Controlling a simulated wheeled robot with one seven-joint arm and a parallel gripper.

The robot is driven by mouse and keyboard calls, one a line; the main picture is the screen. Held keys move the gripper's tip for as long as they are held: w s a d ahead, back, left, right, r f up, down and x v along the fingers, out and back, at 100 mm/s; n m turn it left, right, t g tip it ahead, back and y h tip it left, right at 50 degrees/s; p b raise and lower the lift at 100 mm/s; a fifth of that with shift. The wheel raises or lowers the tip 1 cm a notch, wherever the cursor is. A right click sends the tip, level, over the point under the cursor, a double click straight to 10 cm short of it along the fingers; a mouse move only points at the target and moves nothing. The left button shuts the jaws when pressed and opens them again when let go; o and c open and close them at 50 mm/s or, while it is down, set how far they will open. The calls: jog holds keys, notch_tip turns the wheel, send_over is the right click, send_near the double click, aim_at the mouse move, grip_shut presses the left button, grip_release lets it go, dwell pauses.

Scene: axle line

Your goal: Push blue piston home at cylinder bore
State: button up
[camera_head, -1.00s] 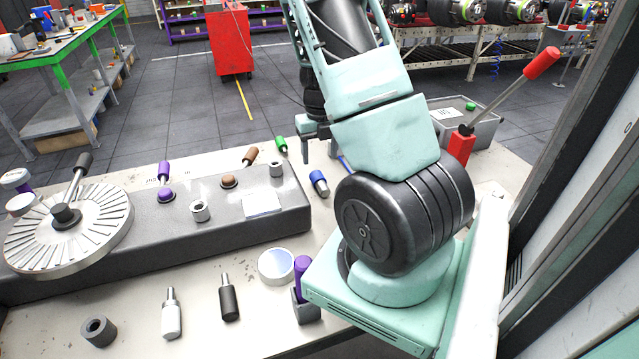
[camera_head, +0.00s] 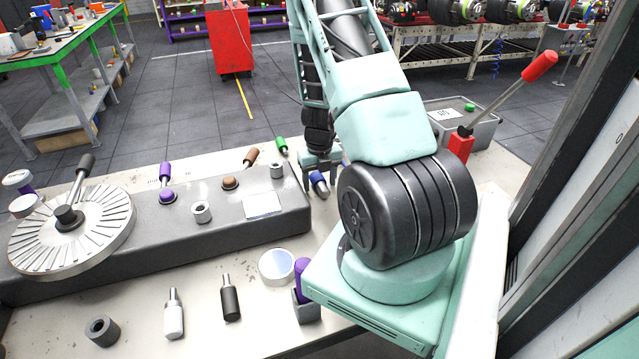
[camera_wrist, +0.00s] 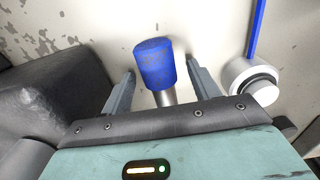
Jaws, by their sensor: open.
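The blue piston (camera_head: 319,186) is a short blue cylinder with a silver end, on the pale bench top right of the grey block. In the wrist view its blue cap (camera_wrist: 153,60) and silver rod show between the fingers. My gripper (camera_head: 321,182) is open around it, one finger on each side, with visible gaps in the wrist view (camera_wrist: 160,70). A white round part (camera_wrist: 254,82) lies to the right there, below a blue strip (camera_wrist: 257,28). I cannot tell for sure which part is the cylinder bore.
The grey block (camera_head: 240,218) stands left of my gripper, bearing purple and brown knobs, grey rings and a slotted disc (camera_head: 70,232). A red-handled lever (camera_head: 500,105) and a grey bin (camera_head: 480,130) are to the right. Loose black and white handles lie on the front bench.

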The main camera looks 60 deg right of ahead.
jog(key=c, duration=1.3)
jog(key=shift+r, duration=0.2)
